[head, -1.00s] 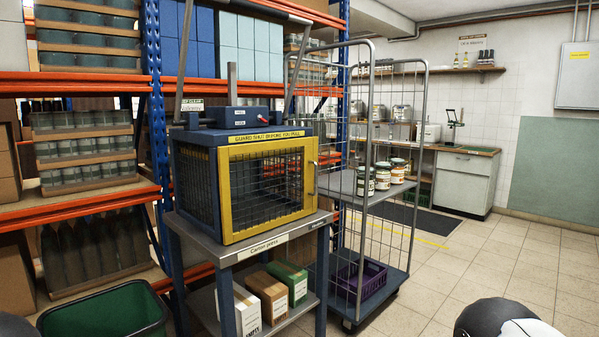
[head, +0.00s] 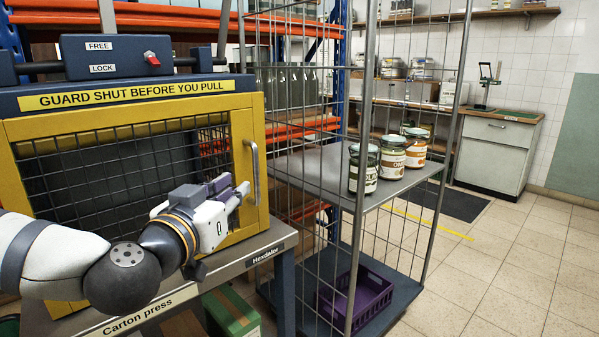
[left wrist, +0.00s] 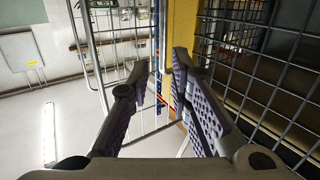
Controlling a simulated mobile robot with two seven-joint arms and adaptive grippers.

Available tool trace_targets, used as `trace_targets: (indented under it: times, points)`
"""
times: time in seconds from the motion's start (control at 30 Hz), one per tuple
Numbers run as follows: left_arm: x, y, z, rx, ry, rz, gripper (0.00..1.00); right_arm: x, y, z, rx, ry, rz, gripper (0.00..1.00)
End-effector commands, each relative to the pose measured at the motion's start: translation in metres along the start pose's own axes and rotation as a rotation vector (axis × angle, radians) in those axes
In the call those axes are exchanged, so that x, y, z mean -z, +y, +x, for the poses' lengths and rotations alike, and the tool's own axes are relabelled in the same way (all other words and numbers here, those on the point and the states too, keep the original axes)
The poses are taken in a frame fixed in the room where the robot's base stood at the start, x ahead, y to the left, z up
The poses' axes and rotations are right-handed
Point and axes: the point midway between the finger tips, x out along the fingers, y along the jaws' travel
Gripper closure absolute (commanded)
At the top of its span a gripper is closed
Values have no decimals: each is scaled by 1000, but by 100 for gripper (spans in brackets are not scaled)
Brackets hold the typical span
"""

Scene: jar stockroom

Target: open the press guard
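The press guard is a yellow-framed mesh door (head: 132,108) on the front of the carton press (head: 40,103), and it looks shut. Its vertical metal handle (head: 254,172) is on the right side of the frame. My left gripper (head: 243,190) is in front of the guard, its fingertips close to the handle. In the left wrist view the fingers (left wrist: 160,62) are apart, with the yellow frame (left wrist: 182,30) just beyond the tips. I cannot tell whether they touch the handle. My right gripper is out of view.
A wire trolley (head: 362,130) stands close to the right of the press, with several jars (head: 391,158) on its shelf and a purple crate (head: 355,298) below. A green-topped box (head: 232,312) is under the press table. Floor (head: 490,270) at the right is clear.

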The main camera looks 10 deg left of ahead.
Motion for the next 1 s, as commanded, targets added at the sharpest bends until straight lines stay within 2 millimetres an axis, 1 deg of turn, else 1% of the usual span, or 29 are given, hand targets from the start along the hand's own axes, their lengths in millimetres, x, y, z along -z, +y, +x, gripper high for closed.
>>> trace_targets:
  times: [0.03, 0.07, 0.17, 0.27, 0.4, 0.5, 0.6, 0.73, 0.97, 1.0]
  points:
    - [7, -4, 1, 11, 17, 2, 81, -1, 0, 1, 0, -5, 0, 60]
    - [10, -6, 2, 15, 23, 5, 81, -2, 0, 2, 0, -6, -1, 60]
    - [11, -6, 14, 16, 26, 8, 81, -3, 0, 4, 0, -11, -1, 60]
    - [9, -6, 37, 17, 24, 8, 81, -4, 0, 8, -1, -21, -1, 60]
    - [9, -7, 74, 17, 21, 7, 81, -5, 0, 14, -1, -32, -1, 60]
    - [10, -6, 96, 15, 22, 6, 81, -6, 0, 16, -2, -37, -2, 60]
    - [11, -6, 111, 15, 23, 7, 81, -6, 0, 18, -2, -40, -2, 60]
    - [13, -6, 120, 13, 23, 7, 81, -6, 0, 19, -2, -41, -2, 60]
    - [14, -6, 121, 13, 24, 7, 81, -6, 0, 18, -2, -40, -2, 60]
    - [14, -6, 121, 13, 24, 7, 88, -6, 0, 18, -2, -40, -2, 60]
